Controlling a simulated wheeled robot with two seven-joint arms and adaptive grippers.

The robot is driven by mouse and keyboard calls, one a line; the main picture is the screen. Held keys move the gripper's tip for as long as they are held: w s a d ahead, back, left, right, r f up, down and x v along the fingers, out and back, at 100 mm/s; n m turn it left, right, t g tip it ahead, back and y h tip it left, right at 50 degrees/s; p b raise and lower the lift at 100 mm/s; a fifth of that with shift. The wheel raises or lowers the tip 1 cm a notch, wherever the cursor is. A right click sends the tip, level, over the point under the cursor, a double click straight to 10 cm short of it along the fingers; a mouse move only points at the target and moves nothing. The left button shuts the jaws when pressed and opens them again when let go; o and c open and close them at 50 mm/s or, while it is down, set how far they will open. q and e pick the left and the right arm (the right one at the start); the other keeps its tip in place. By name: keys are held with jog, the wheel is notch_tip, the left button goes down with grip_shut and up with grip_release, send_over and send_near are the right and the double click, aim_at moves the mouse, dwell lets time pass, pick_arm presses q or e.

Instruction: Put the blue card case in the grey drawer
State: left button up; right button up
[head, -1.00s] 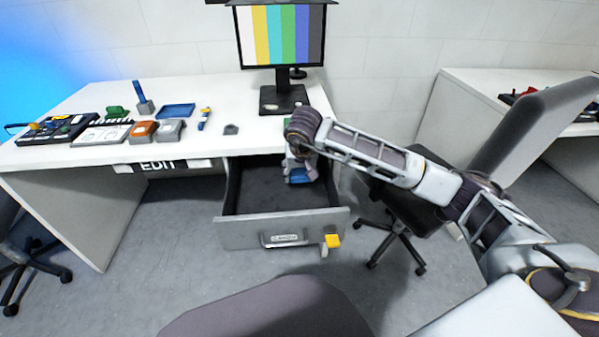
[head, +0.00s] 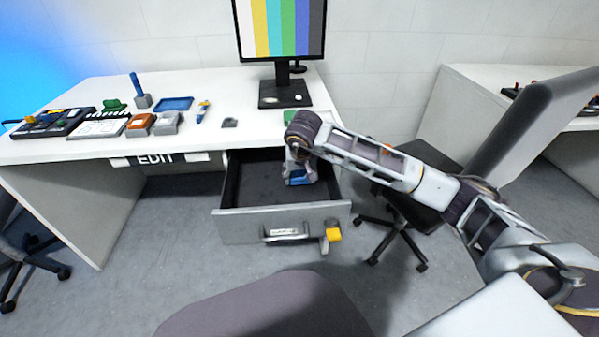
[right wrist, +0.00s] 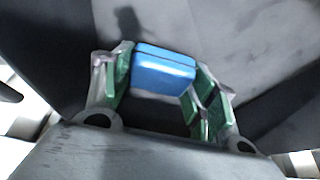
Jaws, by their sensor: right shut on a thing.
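The blue card case (right wrist: 164,70) is between the green-padded fingers of my right gripper (right wrist: 165,98) in the right wrist view. In the head view the right gripper (head: 298,180) is inside the open grey drawer (head: 262,228), near its right side. A bit of the blue case (head: 294,181) shows under it. The gripper is shut on the case. I cannot tell whether the case touches the drawer floor. The rest of the drawer floor looks empty. My left gripper is not in view.
A white desk (head: 225,95) holds a monitor (head: 281,28), a blue tray (head: 174,104) and several small devices. A yellow tab (head: 333,235) sticks out at the drawer front's right. A dark office chair (head: 405,180) stands right of the drawer.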

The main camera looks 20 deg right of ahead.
jog(key=shift+f+b, duration=0.65)
jog(key=shift+f, duration=0.75)
jog(key=shift+f+b, duration=0.3)
jog(key=shift+f, duration=0.1)
jog(key=o, duration=1.2)
jog(key=shift+r, duration=0.1)
